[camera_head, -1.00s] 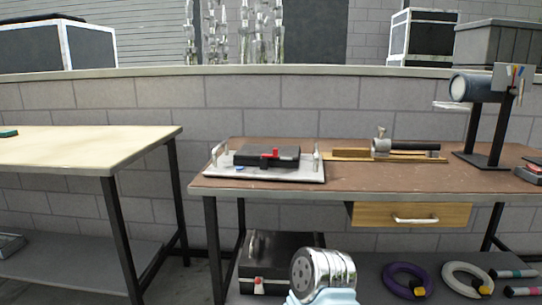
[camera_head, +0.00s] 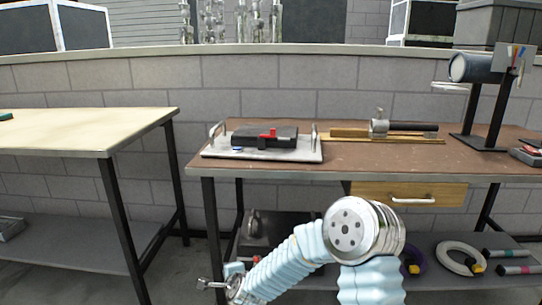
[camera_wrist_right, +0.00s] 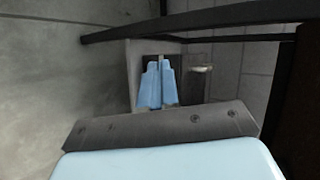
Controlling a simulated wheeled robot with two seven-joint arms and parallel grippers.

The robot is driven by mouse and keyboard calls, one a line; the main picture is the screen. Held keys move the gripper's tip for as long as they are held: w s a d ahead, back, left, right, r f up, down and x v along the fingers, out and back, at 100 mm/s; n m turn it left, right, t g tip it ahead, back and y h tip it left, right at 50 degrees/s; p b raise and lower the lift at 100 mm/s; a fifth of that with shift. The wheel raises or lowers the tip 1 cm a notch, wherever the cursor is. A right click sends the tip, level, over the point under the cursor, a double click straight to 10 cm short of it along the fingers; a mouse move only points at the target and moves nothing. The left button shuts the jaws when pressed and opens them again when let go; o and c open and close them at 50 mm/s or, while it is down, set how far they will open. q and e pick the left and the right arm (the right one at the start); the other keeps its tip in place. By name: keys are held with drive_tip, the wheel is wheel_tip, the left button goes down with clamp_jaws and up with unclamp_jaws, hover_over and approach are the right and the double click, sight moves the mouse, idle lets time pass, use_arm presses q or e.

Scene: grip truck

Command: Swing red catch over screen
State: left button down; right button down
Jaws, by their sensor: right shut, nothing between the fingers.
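The red catch (camera_head: 267,134) sits on a dark flat box (camera_head: 282,142), which I take to be the screen. It rests on a pale tray (camera_head: 218,153) with upright metal handles at both ends, on the brown workbench. My right gripper (camera_head: 207,284) is low in front of the bench, below its top and well apart from the catch. In the right wrist view its pale blue fingers (camera_wrist_right: 158,84) lie together, shut and empty. The catch is not visible in that view. My left gripper is not in view.
The brown bench (camera_head: 350,162) has a front edge and a drawer (camera_head: 408,195). A wooden strip with a metal clamp (camera_head: 379,126) lies right of the tray. A lower shelf holds cable coils (camera_head: 460,258) and a dark case. A pale table (camera_head: 80,130) stands left.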

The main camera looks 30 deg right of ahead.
drive_tip(key=d+r+m+t+h, duration=0.1)
drive_tip(key=d+r+m+h, duration=0.2)
drive_tip(key=r+m, duration=0.4)
drive_tip(key=d+r+m+t+h, duration=0.1)
drive_tip(key=d+r+m+h, duration=0.2)
drive_tip(key=r+m, duration=0.5)
drive_tip(key=d+r+m+h, duration=0.3)
drive_tip(key=d+r+m, duration=0.2)
drive_tip(key=r, duration=1.5)
drive_tip(key=m, duration=0.3)
drive_tip(key=shift+d+r+t+h, duration=0.35)
drive_tip(key=shift+t+h, duration=0.05)
drive_tip(key=shift+w, duration=0.15)
drive_tip(key=p, duration=0.4)
approach(273, 132)
drive_tip(key=x, duration=0.5)
drive_tip(key=shift+w+d+r, duration=0.1)
drive_tip(key=shift+w+r, duration=0.05)
drive_tip(key=shift+p+x, duration=0.4)
drive_tip(key=shift+x, duration=0.35)
